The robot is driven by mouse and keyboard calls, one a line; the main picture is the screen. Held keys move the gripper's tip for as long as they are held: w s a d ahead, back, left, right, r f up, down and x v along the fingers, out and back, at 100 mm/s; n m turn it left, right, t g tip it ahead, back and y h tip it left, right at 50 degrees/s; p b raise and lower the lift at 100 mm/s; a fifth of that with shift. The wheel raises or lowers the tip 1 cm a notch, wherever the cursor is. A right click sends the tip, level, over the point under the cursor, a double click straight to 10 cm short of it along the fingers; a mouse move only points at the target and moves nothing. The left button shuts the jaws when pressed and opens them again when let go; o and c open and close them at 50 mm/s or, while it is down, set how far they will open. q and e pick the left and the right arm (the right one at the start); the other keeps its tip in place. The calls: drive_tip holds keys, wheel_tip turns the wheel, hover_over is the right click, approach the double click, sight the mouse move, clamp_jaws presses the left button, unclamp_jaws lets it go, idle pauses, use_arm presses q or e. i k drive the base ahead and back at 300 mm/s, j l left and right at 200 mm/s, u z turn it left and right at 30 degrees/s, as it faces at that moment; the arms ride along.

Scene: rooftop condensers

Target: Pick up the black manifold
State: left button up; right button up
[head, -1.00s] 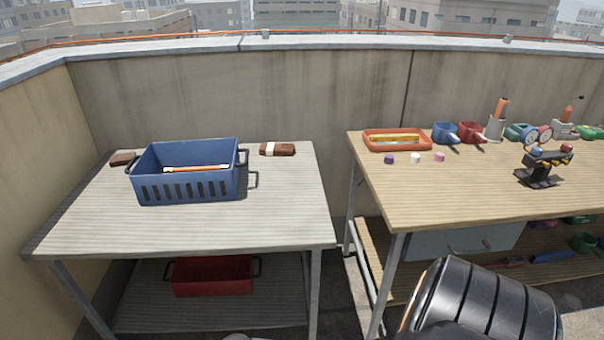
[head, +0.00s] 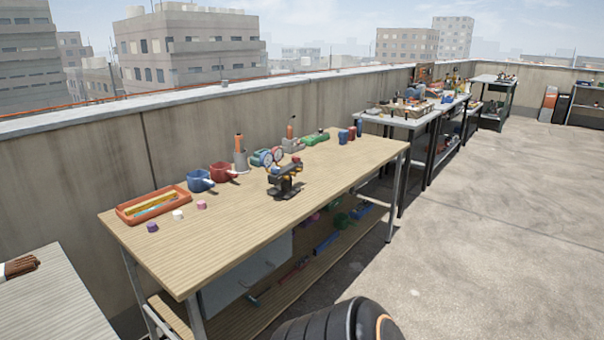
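The black manifold (head: 285,179) stands upright on a black base on the wooden workbench (head: 225,225), right of the bench's middle. It carries round gauges (head: 272,157) at its top or just behind it; I cannot tell which. Small blue, red and yellow-orange parts show on it. Nothing grips it. A black ribbed part of my own arm (head: 340,322) shows at the bottom edge. Neither gripper is in view.
An orange tray (head: 128,215), a blue mug (head: 200,181), a red mug (head: 222,173) and small coloured caps (head: 177,215) sit on the bench's left part. The bench front right is bare. Open concrete floor (head: 460,240) lies to the right. A parapet wall (head: 60,170) runs behind.

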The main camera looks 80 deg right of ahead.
sight(286, 191)
drive_tip(key=i+l+z, duration=0.1)
drive_tip(key=z, duration=2.8)
